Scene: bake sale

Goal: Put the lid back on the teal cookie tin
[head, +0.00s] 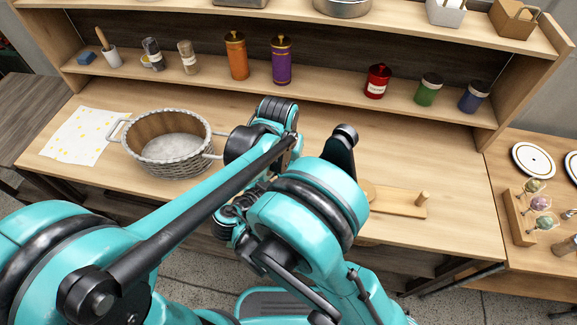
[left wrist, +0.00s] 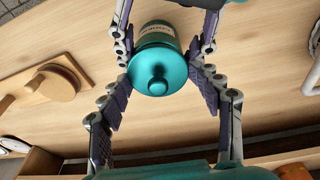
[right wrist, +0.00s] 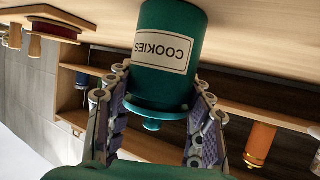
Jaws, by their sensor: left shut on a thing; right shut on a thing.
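The teal cookie tin (right wrist: 168,25) with its COOKIES label is large in the right wrist view, where it shows upside down. My right gripper (right wrist: 163,88) is shut on it, one finger on each side. The teal lid (left wrist: 157,70) with its round knob faces the left wrist camera. My left gripper (left wrist: 164,80) is shut on the lid from both sides. The lid lies at the tin's mouth, roughly in line with it; I cannot tell whether it is fully seated. In the head view my arms hide the tin, lid and both gripper tips.
A wicker basket (head: 168,160) stands on the counter at left beside a patterned cloth (head: 75,137). A wooden press (head: 400,203) lies at right. Orange (head: 236,58), purple (head: 281,62) and red (head: 377,82) jars stand on the shelf behind.

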